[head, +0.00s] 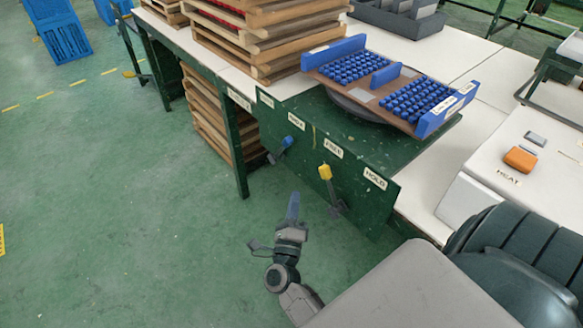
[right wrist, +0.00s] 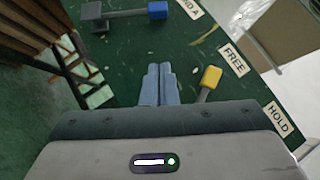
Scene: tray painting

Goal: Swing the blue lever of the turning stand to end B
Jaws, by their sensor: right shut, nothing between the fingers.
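The blue lever (head: 287,141) is on the dark green front panel of the turning stand, and its knob lies near the END A label (head: 296,120). Another label (head: 266,99), too small to read surely, is farther left. In the right wrist view, the blue knob (right wrist: 157,10) is at the top, its arm running left to the pivot. My right gripper (head: 293,200) is shut and empty, in front of the panel and below the blue lever. Its fingers (right wrist: 159,70) are together, apart from the blue lever. My left gripper is not in view.
A yellow lever (head: 325,172) stands close right of my right gripper, by the FREE label (head: 333,148); HOLD (head: 375,178) is beyond. A tray (head: 408,124) with blue pieces sits on the stand. Stacked wooden frames (head: 212,135) are left of the panel. Green floor (head: 130,210) is open at left.

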